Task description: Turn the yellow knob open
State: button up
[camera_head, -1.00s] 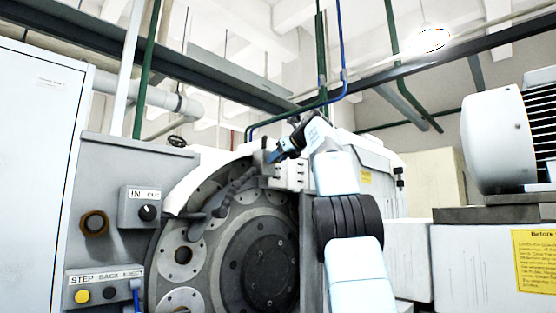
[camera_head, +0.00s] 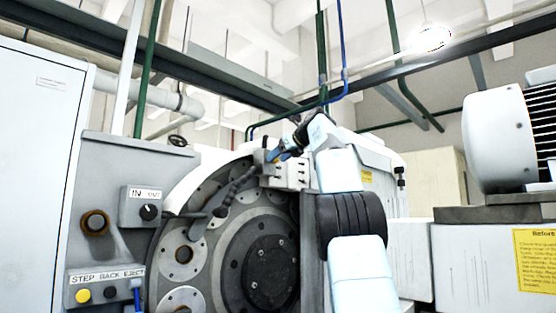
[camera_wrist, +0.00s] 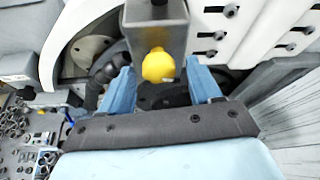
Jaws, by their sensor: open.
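The yellow knob (camera_wrist: 158,66) shows in the wrist view on the end of a grey metal block (camera_wrist: 155,35), just beyond and between the two blue fingers. My gripper (camera_wrist: 162,88) is open, one finger on each side of the knob. I cannot tell whether either finger touches it. In the head view my gripper (camera_head: 279,155) is at the grey block (camera_head: 285,172) on the upper edge of the grinder. The knob is only a small yellowish spot there, mostly hidden by the gripper.
The grinder's round face (camera_head: 255,255) lies below the block, with a dark segmented hose (camera_head: 232,190) beside it. A panel with an IN/OUT dial (camera_head: 149,212) and push buttons (camera_head: 83,296) is at left. A large white motor (camera_head: 495,140) stands at right.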

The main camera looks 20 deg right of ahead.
jog(key=v, duration=1.2)
jog(key=shift+s, duration=0.3)
jog(key=shift+d, duration=0.1)
jog(key=s+a+f+n+g+h, duration=0.1)
jog(key=s+a+f+n, duration=0.4)
jog(key=f, duration=0.3)
jog(key=s+a+f+n+g, duration=0.2)
jog(key=s+a+f+n, duration=0.3)
jog(key=f, duration=0.2)
jog(key=s+a+f+n+g+h, duration=0.1)
jog(key=s+a+f+n, duration=0.4)
jog(key=f, duration=0.3)
jog(key=s+a+f+n+g, duration=0.1)
jog(key=s+f+n, duration=0.4)
jog(key=f, duration=0.5)
jog(key=s+a+f+n+g+h, duration=0.1)
jog(key=s+a+f+n, duration=0.2)
jog(key=s+f+n, duration=0.2)
jog(key=s+a+f+n+g+h, duration=0.1)
jog(key=s+f+n, duration=0.4)
jog(key=s+f, duration=0.5)
notch_tip(320, 180, down, 5)
jog(key=shift+s+a+f, duration=0.2)
jog(key=shift+a, duration=0.3)
